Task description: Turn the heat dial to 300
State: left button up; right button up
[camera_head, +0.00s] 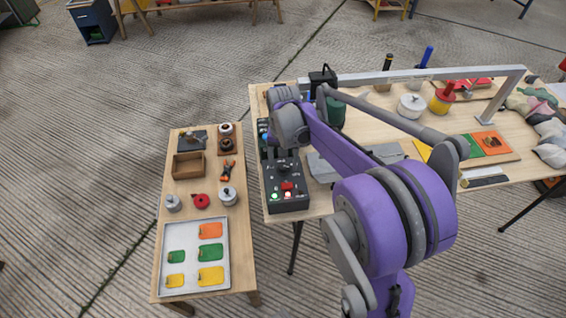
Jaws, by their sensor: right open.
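A dark control box (288,203) stands at the left end of the long wooden table. A black dial (283,170) with small markings shows on its top face, above a red switch (287,186) and small lights. I cannot read the dial's setting. My right gripper (285,154) points down over the far part of the box, close to the dial. Its fingers are small and partly hidden by the wrist, and it is open. I cannot tell whether it touches the dial. My left gripper is not in view.
A metal frame (430,75) spans the long table (390,110), which holds pots, cut sheets and cloth. A smaller table (165,222) on the left holds a white tray (222,258), a wooden box (188,166) and several small tools. A gap separates the tables.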

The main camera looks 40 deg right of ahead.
jog(key=shift+f, duration=0.35)
grip_shut()
jog(key=shift+n, duration=0.3)
